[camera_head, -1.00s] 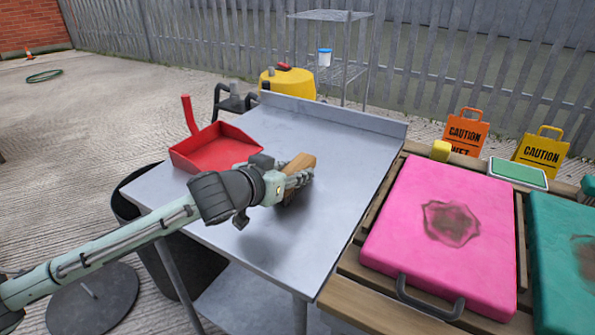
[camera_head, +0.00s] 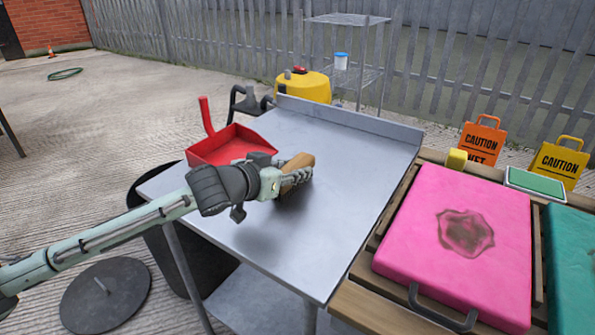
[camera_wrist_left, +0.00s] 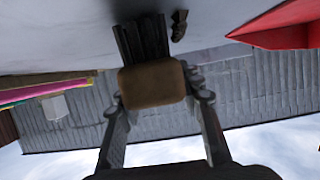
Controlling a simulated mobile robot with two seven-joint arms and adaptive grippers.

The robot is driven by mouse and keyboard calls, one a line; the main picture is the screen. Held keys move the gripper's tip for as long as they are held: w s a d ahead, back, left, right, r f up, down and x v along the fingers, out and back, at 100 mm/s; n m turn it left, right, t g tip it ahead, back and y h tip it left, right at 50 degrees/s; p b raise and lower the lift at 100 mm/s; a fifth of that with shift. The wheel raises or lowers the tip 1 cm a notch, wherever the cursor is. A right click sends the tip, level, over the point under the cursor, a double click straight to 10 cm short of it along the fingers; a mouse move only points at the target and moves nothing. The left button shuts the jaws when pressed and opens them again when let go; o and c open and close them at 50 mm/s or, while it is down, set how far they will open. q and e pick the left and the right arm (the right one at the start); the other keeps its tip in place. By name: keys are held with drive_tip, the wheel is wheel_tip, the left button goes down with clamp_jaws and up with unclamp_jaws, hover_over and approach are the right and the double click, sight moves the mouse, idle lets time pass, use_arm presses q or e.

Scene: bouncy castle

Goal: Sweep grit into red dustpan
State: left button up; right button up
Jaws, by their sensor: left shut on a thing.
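The red dustpan (camera_head: 222,147) lies on the left part of the metal table, its handle standing up at the back left. My left gripper (camera_head: 288,183) is shut on a wooden-backed brush (camera_head: 299,166) over the table, just right of the dustpan. In the left wrist view, the brush's wooden block (camera_wrist_left: 152,84) sits between my fingers, with dark bristles beyond it. The dustpan's edge (camera_wrist_left: 285,30) shows at the upper right there. A small dark brown clump (camera_wrist_left: 179,25), perhaps grit, lies beside the bristles. In the head view my arm and the brush hide any grit. My right gripper is out of view.
The metal table (camera_head: 330,190) is bare to the right and front, with a raised back lip. A pink pad (camera_head: 450,235) with a dark stain lies on a slatted wooden bench to the right. A yellow machine (camera_head: 305,87) stands behind the table.

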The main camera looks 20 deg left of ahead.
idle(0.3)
use_arm(q)
drive_tip(key=shift+w+a, duration=0.2)
drive_tip(key=shift+a, duration=0.8)
drive_tip(key=shift+w+a, duration=0.15)
drive_tip(key=shift+a, duration=0.85)
drive_tip(key=shift+w+a, duration=0.2)
drive_tip(key=shift+a, duration=0.8)
drive_tip(key=shift+w+a, duration=0.2)
drive_tip(key=shift+a, duration=0.75)
drive_tip(key=shift+a, duration=0.1)
drive_tip(key=shift+w+a, duration=0.15)
drive_tip(key=shift+a, duration=0.4)
drive_tip(key=shift+r, duration=0.15)
